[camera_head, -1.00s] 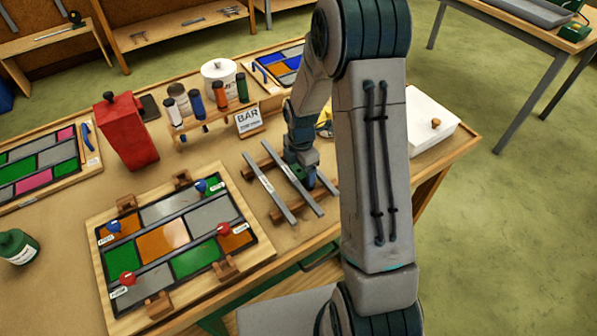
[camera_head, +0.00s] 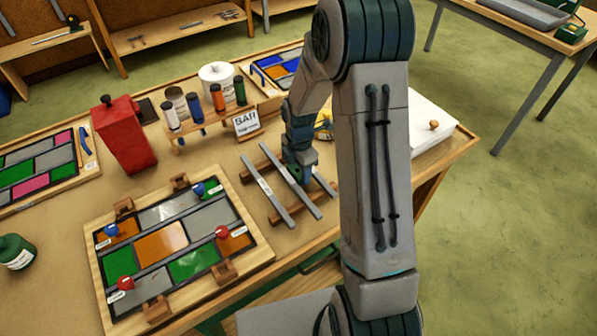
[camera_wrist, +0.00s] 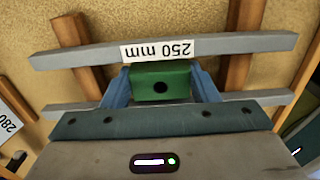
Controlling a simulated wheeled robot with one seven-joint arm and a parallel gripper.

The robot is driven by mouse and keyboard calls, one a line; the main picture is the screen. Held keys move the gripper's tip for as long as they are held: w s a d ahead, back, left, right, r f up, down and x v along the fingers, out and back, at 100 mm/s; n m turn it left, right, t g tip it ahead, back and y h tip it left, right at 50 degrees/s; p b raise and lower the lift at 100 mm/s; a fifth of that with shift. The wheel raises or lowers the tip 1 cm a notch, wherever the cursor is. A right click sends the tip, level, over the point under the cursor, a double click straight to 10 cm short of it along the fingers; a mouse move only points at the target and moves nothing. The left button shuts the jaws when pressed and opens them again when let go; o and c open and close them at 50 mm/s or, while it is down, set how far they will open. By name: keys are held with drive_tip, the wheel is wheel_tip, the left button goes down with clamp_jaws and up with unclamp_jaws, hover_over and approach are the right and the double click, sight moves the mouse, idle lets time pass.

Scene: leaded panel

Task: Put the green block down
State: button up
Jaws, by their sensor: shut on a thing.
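The green block (camera_wrist: 161,80), with a dark round hole in its near face, is held between the two blue fingers of my gripper (camera_wrist: 161,68) in the wrist view. Just beyond it is a grey bar (camera_wrist: 85,57) labelled "250 mm", and another grey bar (camera_wrist: 268,97) passes behind the fingers. In the head view my gripper (camera_head: 299,178) is low over the grey bars; the green block cannot be made out there. I cannot tell whether the block touches a bar.
The bars lie across wooden strips (camera_wrist: 238,48). To the left is the leaded panel (camera_head: 160,243) in its wooden frame, with coloured knobs. A red container (camera_head: 123,138), a rack of tubes (camera_head: 205,122) and a "BAR" sign (camera_head: 246,120) stand behind.

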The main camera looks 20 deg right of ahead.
drive_tip(key=r, duration=0.2)
drive_tip(key=d+r, duration=0.1)
drive_tip(key=shift+s+r+b, duration=0.2)
drive_tip(key=shift+s+b, duration=0.1)
drive_tip(key=shift+b, duration=0.1)
drive_tip(key=s+d+r+b, duration=0.1)
drive_tip(key=s+d+r, duration=0.5)
drive_tip(key=d, duration=0.2)
drive_tip(key=shift+d+r, duration=0.2)
drive_tip(key=shift+d, duration=0.1)
drive_tip(key=shift+s+a, duration=0.1)
